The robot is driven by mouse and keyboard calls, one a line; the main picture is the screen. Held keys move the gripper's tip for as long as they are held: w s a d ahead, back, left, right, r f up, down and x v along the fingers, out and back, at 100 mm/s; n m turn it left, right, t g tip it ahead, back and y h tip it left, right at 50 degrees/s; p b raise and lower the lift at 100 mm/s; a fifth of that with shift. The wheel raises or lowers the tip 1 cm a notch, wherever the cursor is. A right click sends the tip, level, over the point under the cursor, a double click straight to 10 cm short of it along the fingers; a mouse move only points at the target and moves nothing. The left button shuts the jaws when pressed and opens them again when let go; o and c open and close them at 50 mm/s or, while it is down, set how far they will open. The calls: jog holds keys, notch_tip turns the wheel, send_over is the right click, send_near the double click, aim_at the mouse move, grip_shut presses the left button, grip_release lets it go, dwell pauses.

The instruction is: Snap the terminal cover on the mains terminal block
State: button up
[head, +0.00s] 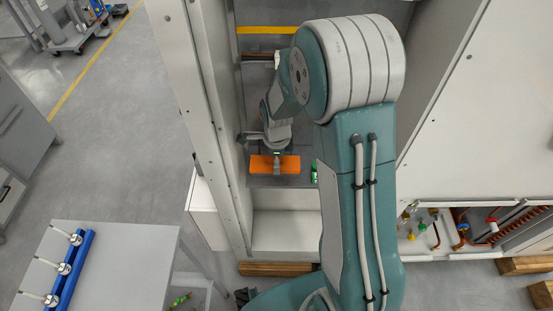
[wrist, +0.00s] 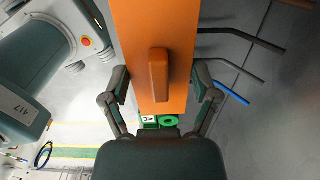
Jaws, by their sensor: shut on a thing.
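The terminal cover (head: 275,165) is an orange rectangular plate inside the open cabinet in the head view. In the wrist view the orange cover (wrist: 183,40) shows a raised ridge along its middle. Black, grey and blue cable ends (wrist: 235,95) show right of the cover in the wrist view.
Cabinet walls (head: 205,100) stand close on both sides of my arm. A small green item (head: 313,173) is right of the cover. A table with a blue clamp rail (head: 70,270) stands at front left.

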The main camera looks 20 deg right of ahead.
jog(key=shift+f, duration=0.2)
jog(key=o, duration=0.9)
jog(key=shift+c, duration=0.2)
jog(key=shift+r, duration=0.15)
jog(key=shift+r, duration=2.1)
